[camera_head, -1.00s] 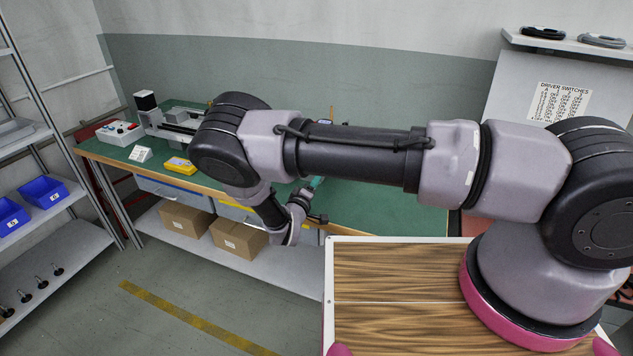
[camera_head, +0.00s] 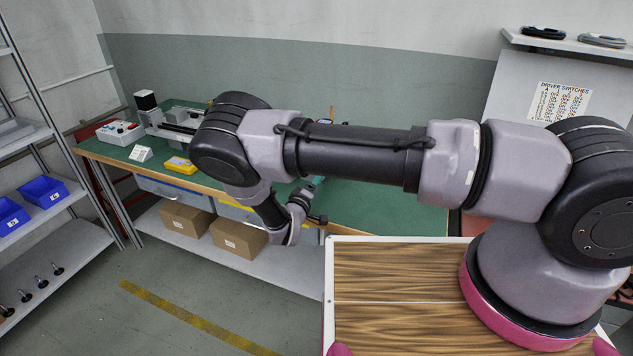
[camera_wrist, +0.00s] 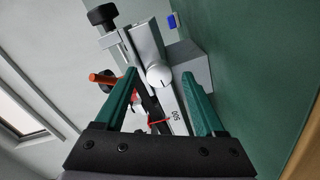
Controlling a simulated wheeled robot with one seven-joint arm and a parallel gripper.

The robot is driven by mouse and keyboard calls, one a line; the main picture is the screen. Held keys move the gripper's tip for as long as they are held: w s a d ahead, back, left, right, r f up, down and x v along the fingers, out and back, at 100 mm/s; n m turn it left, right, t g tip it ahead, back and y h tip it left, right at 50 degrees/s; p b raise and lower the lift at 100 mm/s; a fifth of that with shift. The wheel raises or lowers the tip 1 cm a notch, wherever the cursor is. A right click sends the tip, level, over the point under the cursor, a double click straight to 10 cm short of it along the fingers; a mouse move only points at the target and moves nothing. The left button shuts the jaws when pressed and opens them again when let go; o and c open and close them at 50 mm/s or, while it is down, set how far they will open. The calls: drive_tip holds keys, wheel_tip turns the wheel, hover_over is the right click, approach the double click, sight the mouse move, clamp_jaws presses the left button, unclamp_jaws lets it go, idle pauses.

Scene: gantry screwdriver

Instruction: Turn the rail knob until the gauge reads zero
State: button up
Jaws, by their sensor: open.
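In the wrist view, my gripper (camera_wrist: 160,77) is open, its two green fingers spread on either side of a pale grey rail (camera_wrist: 148,45). A round, light grey knob-like disc (camera_wrist: 158,76) with a short dark line shows between the fingertips. I cannot tell whether the fingers touch it. A black knob (camera_wrist: 102,15) sits at the rail's upper left end, beyond the fingers. A thin red pointer (camera_wrist: 158,121) lies near a "500" mark (camera_wrist: 176,116) on the rail. No gauge reading is legible.
An orange rod (camera_wrist: 103,78) sticks out beside the left finger. The bench's right part looks clear.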

drive_tip(key=shift+s, duration=0.1)
drive_tip(key=v, duration=1)
drive_tip(key=shift+s, duration=0.3)
drive_tip(key=shift+a, duration=0.15)
drive_tip(key=w+d+r+m+g+h, duration=0.1)
drive_tip(key=d+r+m+g, duration=0.4)
drive_tip(key=d+r+g, duration=0.6)
drive_tip(key=d+r+m+g+h, duration=0.1)
drive_tip(key=d+r+m+g, duration=0.35)
drive_tip(key=d+r, duration=0.75)
drive_tip(key=s+d+r+m+t+y, duration=0.1)
drive_tip(key=s+d+r+t+y, duration=0.1)
drive_tip(key=s+r, duration=0.3)
drive_tip(key=s+d+r+m+t+y, duration=0.1)
drive_tip(key=s+d+r+y, duration=0.2)
drive_tip(key=r, duration=1)
drive_tip(key=s+d+r+m+t+y, duration=0.1)
drive_tip(key=s+d+r+t+y, duration=0.1)
drive_tip(key=s+r+y, duration=0.3)
drive_tip(key=s+d+r, duration=0.1)
drive_tip(key=s+r, duration=0.2)
drive_tip(key=r, duration=0.2)
drive_tip(key=shift+s+d+m+t, duration=0.2)
drive_tip(key=shift+s+m+t, duration=0.15)
drive_tip(key=shift+s, duration=0.05)
